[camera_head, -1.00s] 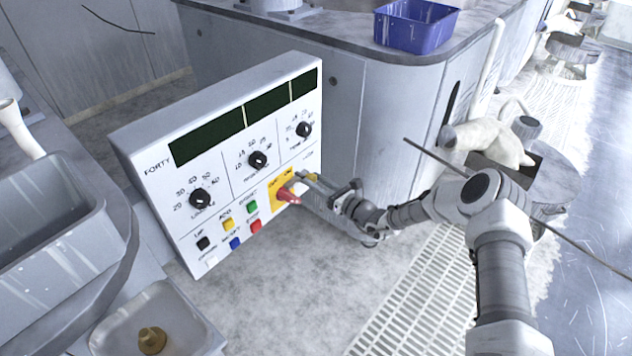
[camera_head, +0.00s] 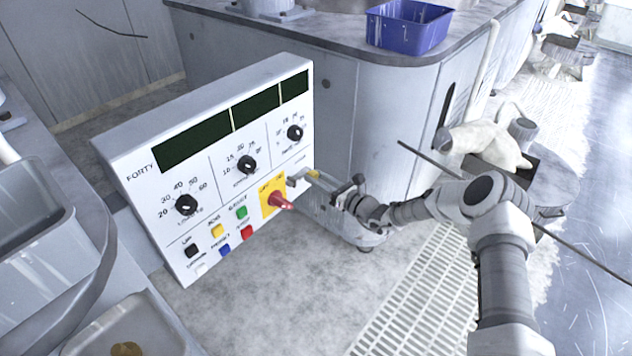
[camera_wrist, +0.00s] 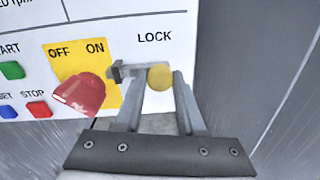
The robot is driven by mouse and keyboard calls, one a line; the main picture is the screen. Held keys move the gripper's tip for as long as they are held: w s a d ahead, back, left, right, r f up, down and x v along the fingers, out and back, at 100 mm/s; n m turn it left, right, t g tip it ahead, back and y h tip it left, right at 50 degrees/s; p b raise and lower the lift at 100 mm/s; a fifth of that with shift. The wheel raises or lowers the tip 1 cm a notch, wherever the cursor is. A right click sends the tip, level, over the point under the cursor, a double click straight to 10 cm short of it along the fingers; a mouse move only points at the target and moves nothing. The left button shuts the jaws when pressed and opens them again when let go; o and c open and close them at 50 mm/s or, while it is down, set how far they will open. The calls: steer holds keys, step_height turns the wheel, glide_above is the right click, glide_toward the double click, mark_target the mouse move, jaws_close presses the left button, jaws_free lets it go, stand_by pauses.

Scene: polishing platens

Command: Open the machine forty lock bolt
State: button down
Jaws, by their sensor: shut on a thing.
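The machine forty panel (camera_head: 205,150) is a white box with dials, dark displays and coloured buttons. Its lock bolt is a grey bar (camera_wrist: 122,71) with a round yellow knob (camera_wrist: 160,77), under the word LOCK. The bar's left end lies over the right edge of the yellow plate with OFF and ON. A red switch handle (camera_wrist: 80,94) is left of the bar, apart from it; it also shows in the head view (camera_head: 280,200). My gripper (camera_wrist: 157,84) is shut on the lock bolt's knob, one finger on each side. In the head view my gripper (camera_head: 312,180) partly hides the bolt.
A grey cabinet (camera_head: 385,120) with a blue bin (camera_head: 408,27) stands behind the panel. A grey basin (camera_head: 30,225) and a tray (camera_head: 75,345) are at the left. Slatted matting (camera_head: 420,300) lies on the floor at the right.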

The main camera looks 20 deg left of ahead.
steer(key=shift+w+d, duration=0.15)
steer(key=shift+w, duration=0.1)
steer(key=c, duration=0.5)
jaws_free()
steer(key=p+v, duration=0.4)
steer(key=v, duration=1.3)
steer(key=shift+s, duration=0.25)
steer(key=shift+d, duration=0.15)
